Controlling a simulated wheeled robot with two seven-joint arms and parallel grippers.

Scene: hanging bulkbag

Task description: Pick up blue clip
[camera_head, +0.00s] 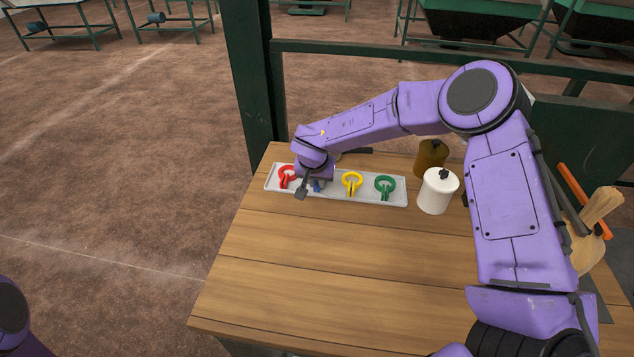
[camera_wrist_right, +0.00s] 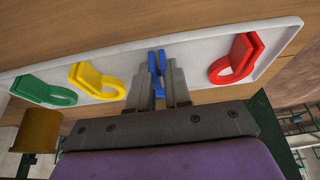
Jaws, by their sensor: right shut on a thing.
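The blue clip (camera_head: 317,186) is in the white tray (camera_head: 330,194), between the red clip (camera_head: 286,177) and the yellow clip (camera_head: 352,183). My right gripper (camera_head: 310,190) is down at the tray and hides most of the blue clip in the head view. In the right wrist view, my right gripper (camera_wrist_right: 160,88) is shut on the blue clip (camera_wrist_right: 157,66), whose handles show between the fingers. The green clip (camera_head: 385,186) is at the tray's right end. Of my left arm, only a purple part shows at the lower left; its gripper is out of view.
A white canister (camera_head: 437,191) and a brown canister (camera_head: 431,158) stand right of the tray. Wooden utensils (camera_head: 595,225) are at the table's right side. A green post (camera_head: 248,80) and rail stand behind. The front of the wooden table (camera_head: 330,270) is clear.

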